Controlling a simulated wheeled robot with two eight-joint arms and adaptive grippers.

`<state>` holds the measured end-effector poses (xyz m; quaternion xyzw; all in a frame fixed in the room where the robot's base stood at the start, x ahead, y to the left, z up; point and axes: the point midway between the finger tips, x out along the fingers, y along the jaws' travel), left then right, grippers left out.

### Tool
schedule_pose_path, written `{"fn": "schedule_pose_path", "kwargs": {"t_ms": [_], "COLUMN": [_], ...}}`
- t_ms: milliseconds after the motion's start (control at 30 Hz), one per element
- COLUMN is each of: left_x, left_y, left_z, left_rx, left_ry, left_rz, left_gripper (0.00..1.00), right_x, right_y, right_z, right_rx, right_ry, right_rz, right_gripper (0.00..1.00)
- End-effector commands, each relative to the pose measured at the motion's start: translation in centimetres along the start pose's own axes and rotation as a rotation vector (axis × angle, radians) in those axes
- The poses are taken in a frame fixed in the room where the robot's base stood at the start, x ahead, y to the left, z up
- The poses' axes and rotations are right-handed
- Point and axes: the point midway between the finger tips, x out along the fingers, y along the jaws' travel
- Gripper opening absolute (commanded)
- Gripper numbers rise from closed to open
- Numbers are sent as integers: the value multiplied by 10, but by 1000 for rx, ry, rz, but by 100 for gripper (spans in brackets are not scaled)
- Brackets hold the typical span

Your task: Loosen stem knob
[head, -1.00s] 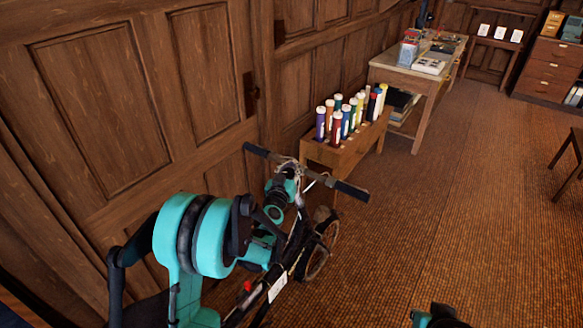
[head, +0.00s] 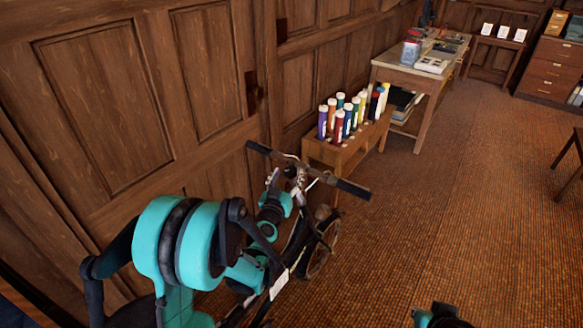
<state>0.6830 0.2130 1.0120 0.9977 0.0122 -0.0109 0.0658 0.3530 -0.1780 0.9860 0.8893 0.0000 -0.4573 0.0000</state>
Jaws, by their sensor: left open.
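A dark folding bicycle stands by the wooden wall. Its handlebar (head: 327,180) has black grips, and its front wheel (head: 322,250) shows lower right. My left arm reaches along the bicycle from the lower left. My left gripper (head: 281,179) is open, with its fingertips just behind and left of the stem area under the middle of the handlebar. I cannot tell whether it touches anything. The stem knob is too small or hidden to make out. Of my right arm, only a teal and black part shows at the bottom edge; its gripper is out of view.
A wooden rack (head: 338,155) of several coloured tubes stands close behind the handlebar. A work table (head: 399,75) with papers and boxes is farther back. The panelled wall (head: 100,110) is close on the left. The brown floor (head: 465,190) on the right is open.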

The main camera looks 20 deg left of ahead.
Motion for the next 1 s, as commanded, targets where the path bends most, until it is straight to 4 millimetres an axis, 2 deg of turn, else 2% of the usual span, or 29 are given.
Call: {"fn": "schedule_pose_path", "kwargs": {"t_ms": [100, 300, 867, 1000], "left_x": [-25, -49, -53, -58], "left_y": [0, 0, 0, 13], "left_z": [0, 0, 0, -7], "left_rx": [-1, -1, 0, 6], "left_ry": [0, 0, -1, -27], "left_rz": [-1, 0, 1, 38], "left_gripper": [58, 58, 58, 58], "right_x": [0, 0, 0, 0], "right_y": [0, 0, 0, 0], "right_z": [0, 0, 0, 0], "right_rx": [0, 0, 0, 0], "right_ry": [0, 0, 0, 0], "right_rz": [0, 0, 0, 0], "right_gripper": [0, 0, 0, 0]}}
